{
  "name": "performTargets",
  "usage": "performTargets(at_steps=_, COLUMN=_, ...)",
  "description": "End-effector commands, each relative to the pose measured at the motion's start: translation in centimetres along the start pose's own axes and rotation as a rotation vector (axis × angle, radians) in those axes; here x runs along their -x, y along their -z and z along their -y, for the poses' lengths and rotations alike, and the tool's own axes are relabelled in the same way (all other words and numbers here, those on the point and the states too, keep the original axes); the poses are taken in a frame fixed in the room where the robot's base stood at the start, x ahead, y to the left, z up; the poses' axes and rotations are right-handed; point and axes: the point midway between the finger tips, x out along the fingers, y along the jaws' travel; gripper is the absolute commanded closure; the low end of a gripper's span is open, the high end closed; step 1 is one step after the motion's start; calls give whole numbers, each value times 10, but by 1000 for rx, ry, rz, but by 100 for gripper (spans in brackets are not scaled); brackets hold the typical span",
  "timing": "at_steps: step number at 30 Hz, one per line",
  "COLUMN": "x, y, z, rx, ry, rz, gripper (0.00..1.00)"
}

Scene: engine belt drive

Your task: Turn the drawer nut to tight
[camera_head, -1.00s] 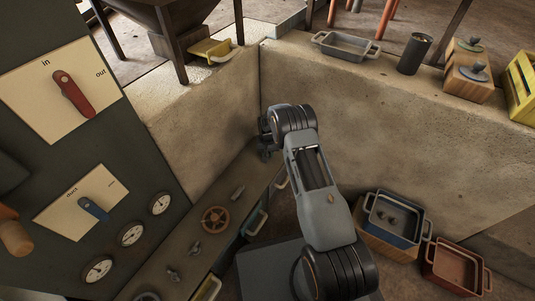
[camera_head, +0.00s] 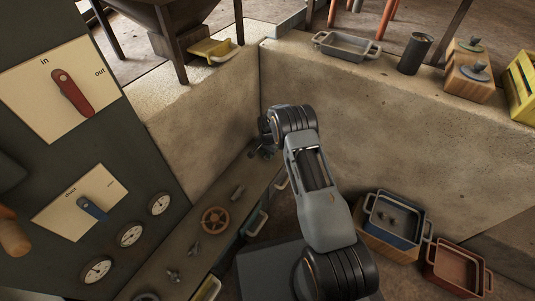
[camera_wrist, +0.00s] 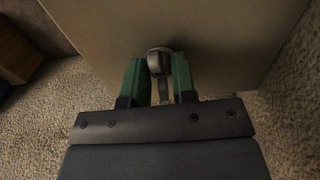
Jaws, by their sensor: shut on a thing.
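In the wrist view the two green fingers of my gripper (camera_wrist: 159,82) stand on either side of a rounded grey metal piece, which I take for the drawer nut (camera_wrist: 157,60). The fingers are shut on it. It sits against a flat beige-grey panel (camera_wrist: 215,40). In the head view my gripper (camera_head: 262,150) is at the far end of the long bench, low in the wall corner, partly hidden by my own arm. The nut cannot be made out there, and its turn position cannot be read.
The bench (camera_head: 185,240) carries a brown handwheel (camera_head: 215,220) and small grey fittings. A dark panel with a red lever (camera_head: 73,92), a blue lever (camera_head: 93,208) and gauges stands at left. A blue bin (camera_head: 395,220) and a red bin (camera_head: 455,265) are at lower right.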

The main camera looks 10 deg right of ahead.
Motion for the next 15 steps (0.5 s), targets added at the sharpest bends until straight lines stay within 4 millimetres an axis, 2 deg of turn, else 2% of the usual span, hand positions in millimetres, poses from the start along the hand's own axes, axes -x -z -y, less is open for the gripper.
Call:
performTargets(at_steps=14, x=0, y=0, z=0, rx=-14, ry=1, rz=-1, gripper=99)
performTargets(at_steps=15, x=0, y=0, z=0, rx=-14, ry=1, rz=-1, gripper=74)
